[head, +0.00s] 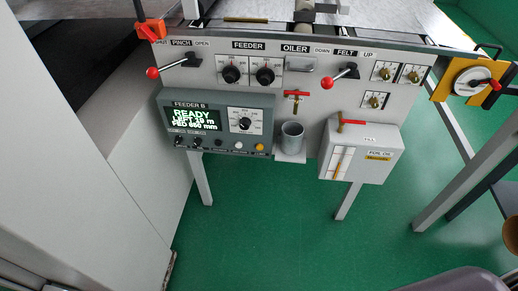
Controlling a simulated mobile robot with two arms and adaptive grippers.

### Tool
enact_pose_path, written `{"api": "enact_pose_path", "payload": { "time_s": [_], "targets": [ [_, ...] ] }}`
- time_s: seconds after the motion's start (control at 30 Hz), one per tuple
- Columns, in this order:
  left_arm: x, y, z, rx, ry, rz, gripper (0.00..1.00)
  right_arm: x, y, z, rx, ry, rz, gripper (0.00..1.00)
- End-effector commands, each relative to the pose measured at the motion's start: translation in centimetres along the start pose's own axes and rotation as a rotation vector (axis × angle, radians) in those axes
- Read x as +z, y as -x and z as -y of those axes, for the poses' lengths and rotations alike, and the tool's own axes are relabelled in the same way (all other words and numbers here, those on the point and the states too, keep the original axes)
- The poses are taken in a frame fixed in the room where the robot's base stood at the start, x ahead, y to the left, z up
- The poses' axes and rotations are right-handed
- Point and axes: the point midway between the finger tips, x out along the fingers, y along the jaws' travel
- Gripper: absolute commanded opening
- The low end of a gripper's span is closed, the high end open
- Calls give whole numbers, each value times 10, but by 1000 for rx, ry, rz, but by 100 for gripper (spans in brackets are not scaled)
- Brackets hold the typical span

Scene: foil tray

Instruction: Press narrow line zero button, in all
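A grey control box (217,125) labelled FEEDER B hangs on the front of the machine panel. Its lit screen (196,120) reads READY, with a line that seems to say LEFT 19 m and a line ending in 650 mm. A dial (244,121) sits right of the screen. Along the box's lower edge are small dark controls (187,141), a black button (218,143), a white button (238,146) and an orange button (259,147). Their labels are too small to read, so I cannot tell which is the zero button. Neither of my grippers is in view.
The panel (320,93) carries a red-knobbed pinch lever (152,72), two feeder knobs (248,70) and a felt lever (340,73). A grey cup (291,136) and an oil box (360,153) sit right of the control box. Green floor (270,230) is open below.

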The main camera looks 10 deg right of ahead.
Motion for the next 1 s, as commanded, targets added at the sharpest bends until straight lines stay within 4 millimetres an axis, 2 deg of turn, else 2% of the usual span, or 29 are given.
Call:
{"api": "enact_pose_path", "payload": {
  "time_s": [0.03, 0.1, 1.0],
  "targets": [
    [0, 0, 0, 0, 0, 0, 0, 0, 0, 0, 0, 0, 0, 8],
    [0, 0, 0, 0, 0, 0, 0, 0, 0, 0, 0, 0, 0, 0],
    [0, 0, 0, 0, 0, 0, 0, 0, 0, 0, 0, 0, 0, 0]
  ]
}}
